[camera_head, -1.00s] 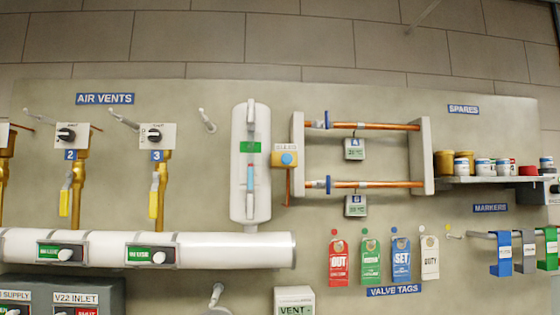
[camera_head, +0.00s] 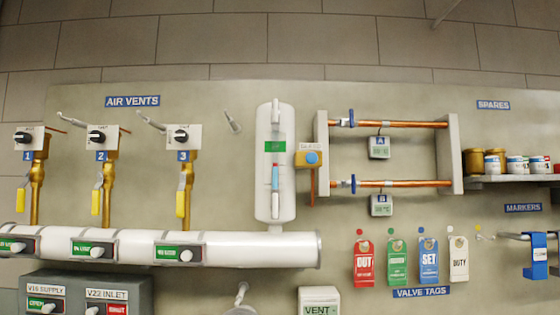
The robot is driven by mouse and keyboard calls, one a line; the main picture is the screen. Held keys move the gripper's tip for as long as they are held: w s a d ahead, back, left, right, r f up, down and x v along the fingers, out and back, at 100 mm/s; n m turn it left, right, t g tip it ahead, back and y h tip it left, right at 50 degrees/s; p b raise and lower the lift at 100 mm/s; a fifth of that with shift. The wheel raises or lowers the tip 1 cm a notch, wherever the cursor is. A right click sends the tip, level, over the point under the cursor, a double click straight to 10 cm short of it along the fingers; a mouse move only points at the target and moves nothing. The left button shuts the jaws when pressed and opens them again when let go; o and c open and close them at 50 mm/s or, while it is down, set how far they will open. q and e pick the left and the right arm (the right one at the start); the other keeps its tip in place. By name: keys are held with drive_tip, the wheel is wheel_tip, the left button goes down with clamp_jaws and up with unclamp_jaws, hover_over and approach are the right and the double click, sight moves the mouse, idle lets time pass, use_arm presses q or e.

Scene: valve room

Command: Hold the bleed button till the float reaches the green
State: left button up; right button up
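A white upright cylinder (camera_head: 267,205) with a sight glass is fixed to the wall panel near the middle. A green mark (camera_head: 275,147) sits in its upper half. Below the mark is a light-blue column (camera_head: 275,180) with a small dark reddish spot at its top, probably the float; it is below the green. Just right of the cylinder is an orange block with a round blue button (camera_head: 312,158), likely the bleed button, and a copper tube under it. Nothing touches the button. Neither of my grippers is in view.
Several yellow-handled air vents (camera_head: 183,200) stand left above a white horizontal pipe (camera_head: 250,249). Copper pipes (camera_head: 410,124) in a grey frame are right of the button. Valve tags (camera_head: 364,264) hang below. A spares shelf (camera_head: 515,180) is far right. A VENT box (camera_head: 319,300) is low centre.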

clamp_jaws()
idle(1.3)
